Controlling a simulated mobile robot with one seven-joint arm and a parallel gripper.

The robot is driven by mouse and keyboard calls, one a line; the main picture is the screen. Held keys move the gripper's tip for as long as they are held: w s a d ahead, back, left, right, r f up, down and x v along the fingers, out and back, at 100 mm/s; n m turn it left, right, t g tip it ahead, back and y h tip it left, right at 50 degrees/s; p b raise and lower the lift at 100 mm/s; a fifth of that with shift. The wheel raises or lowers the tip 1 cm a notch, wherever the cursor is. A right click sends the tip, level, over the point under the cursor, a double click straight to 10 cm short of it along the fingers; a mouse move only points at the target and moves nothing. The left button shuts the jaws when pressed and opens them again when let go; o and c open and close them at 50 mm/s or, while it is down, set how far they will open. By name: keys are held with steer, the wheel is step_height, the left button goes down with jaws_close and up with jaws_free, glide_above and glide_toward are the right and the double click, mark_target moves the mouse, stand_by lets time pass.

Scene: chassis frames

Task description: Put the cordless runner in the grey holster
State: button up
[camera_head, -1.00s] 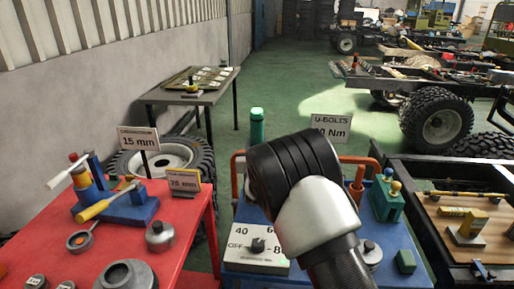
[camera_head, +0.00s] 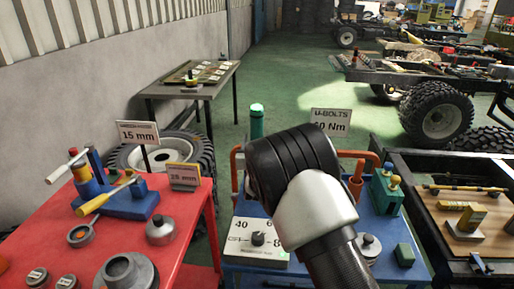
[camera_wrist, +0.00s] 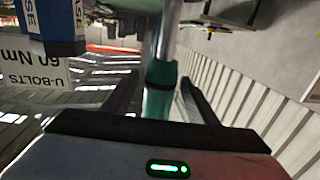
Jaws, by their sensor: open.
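A teal-green cylinder (camera_head: 257,122), possibly the grip of the cordless runner, stands upright behind the blue trolley, partly hidden by my arm. In the wrist view a teal grip with a steel shaft (camera_wrist: 160,92) lies between the fingers of my gripper (camera_wrist: 159,82). The fingers are apart on either side of it, with gaps showing. The head view does not show my fingers; the black wrist joint covers them. I cannot surely pick out the grey holster; a grey round socket with an open top (camera_head: 130,268) sits at the front of the red table.
The red table (camera_head: 190,236) holds a blue fixture (camera_head: 133,203) and a lidded grey pot (camera_head: 161,230). The blue trolley (camera_head: 240,208) carries a dial box (camera_head: 257,240), green blocks (camera_head: 385,190) and an orange rail (camera_head: 238,158). A U-bolts sign (camera_head: 330,121) stands behind my arm.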

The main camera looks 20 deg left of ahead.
steer(key=v, duration=1.2)
steer(key=w+d+r+m+g+h, duration=0.1)
steer(key=w+d+r+m+g, duration=0.1)
steer(key=d+r, duration=0.55)
steer(key=s+d+r+g+h, duration=0.1)
steer(key=s+d+r+g, duration=0.1)
steer(key=s+d, duration=0.35)
steer(key=s+d+r+g+h, duration=0.1)
steer(key=s+d+r+g, duration=0.15)
steer(key=d, duration=0.65)
steer(key=s+d+g+h, duration=0.1)
steer(key=s+d, duration=0.4)
steer(key=s, duration=0.3)
steer(key=s+d+f+m+g+h, duration=0.1)
steer(key=s+d+g, duration=0.1)
steer(key=s+d, duration=0.4)
steer(key=s+d+m+g+h, duration=0.1)
steer(key=s+d, duration=0.4)
steer(key=s, duration=0.7)
steer(key=shift+d+f, duration=0.2)
steer(key=shift+d, duration=0.2)
steer(key=shift+g, duration=0.25)
steer(key=shift+c, duration=0.4)
